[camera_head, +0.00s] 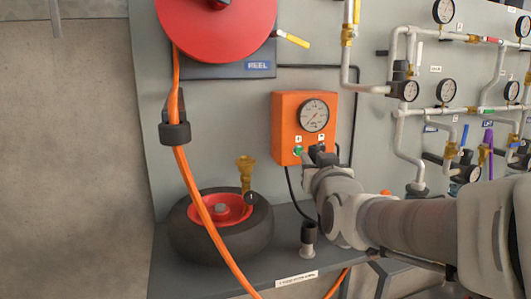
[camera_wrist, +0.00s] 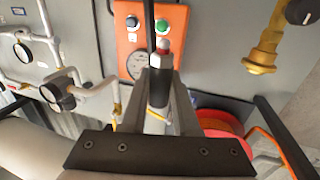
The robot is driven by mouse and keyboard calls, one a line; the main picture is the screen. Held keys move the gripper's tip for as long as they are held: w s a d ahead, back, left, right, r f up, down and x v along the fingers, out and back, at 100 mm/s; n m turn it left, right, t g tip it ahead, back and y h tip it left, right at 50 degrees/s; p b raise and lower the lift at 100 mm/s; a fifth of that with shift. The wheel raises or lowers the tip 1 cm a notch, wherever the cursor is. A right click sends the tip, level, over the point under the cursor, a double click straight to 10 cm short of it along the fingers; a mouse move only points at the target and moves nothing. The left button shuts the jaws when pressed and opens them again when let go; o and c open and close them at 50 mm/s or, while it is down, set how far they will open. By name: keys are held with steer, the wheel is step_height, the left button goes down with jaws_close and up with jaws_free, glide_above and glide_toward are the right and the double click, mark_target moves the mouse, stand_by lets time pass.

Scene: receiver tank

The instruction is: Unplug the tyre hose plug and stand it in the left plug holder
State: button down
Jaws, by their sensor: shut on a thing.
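My gripper (camera_head: 321,157) is at the lower front of the orange gauge box, at the end of my arm reaching in from the right. In the wrist view my gripper (camera_wrist: 161,72) is shut on a dark cylindrical plug (camera_wrist: 160,88), with the box's buttons behind it. A small dark cup-like holder (camera_head: 308,236) stands on the shelf below the box. I cannot tell whether it is the left one. The tyre (camera_head: 222,236) with a red rim lies to its left.
The orange box (camera_head: 283,118) carries a gauge and buttons. An orange hose (camera_head: 194,185) hangs from the red reel (camera_head: 217,28) across the tyre. Pipes with gauges (camera_head: 446,90) fill the wall at right. A black cable hangs below the box.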

step_height(320, 180, down, 8)
steer(key=shift+f, duration=0.25)
stand_by(0.5)
steer(key=shift+f, duration=0.15)
stand_by(0.4)
steer(key=shift+f, duration=1.25)
steer(key=shift+f, duration=0.3)
steer(key=shift+f, duration=0.35)
steer(key=shift+f, duration=0.85)
stand_by(0.7)
steer(key=c, duration=0.6)
jaws_free()
